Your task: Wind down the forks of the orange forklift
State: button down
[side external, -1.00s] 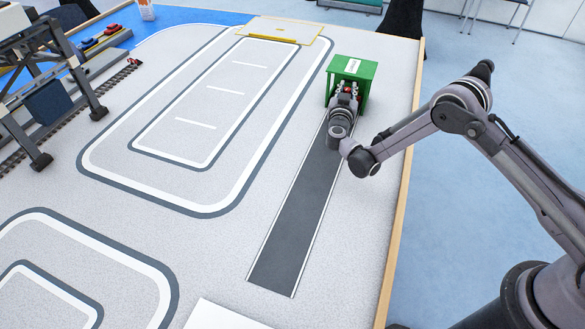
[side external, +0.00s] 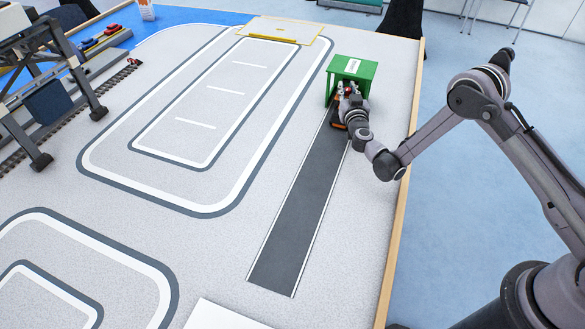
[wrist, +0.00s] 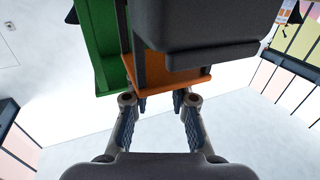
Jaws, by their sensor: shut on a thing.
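The orange forklift (side external: 338,120) stands at the far end of the dark lane, in front of the green shelter, partly hidden by my wrist. In the wrist view, its orange body (wrist: 160,80) shows at top middle, with a dark block in front of it. My gripper (wrist: 160,104) has its two fingers apart at the forklift's lower edge, shut on part of it. The exact part held is hidden. In the side view, my gripper (side external: 349,92) is at the forklift's right. The forks and their height cannot be made out.
The green shelter (side external: 352,71) stands close behind the forklift. The dark lane (side external: 298,220) is clear towards the front. The table's wooden edge (side external: 402,200) runs along the right. A gantry crane (side external: 45,90) stands far left.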

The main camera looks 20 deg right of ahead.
aim_at(347, 91)
jog(key=c, duration=1.2)
grip_release()
jog(key=shift+o, duration=0.2)
jog(key=v, duration=0.5)
jog(key=shift+a, duration=0.1)
notch_tip(347, 91, up, 7)
jog(key=shift+r, duration=0.1)
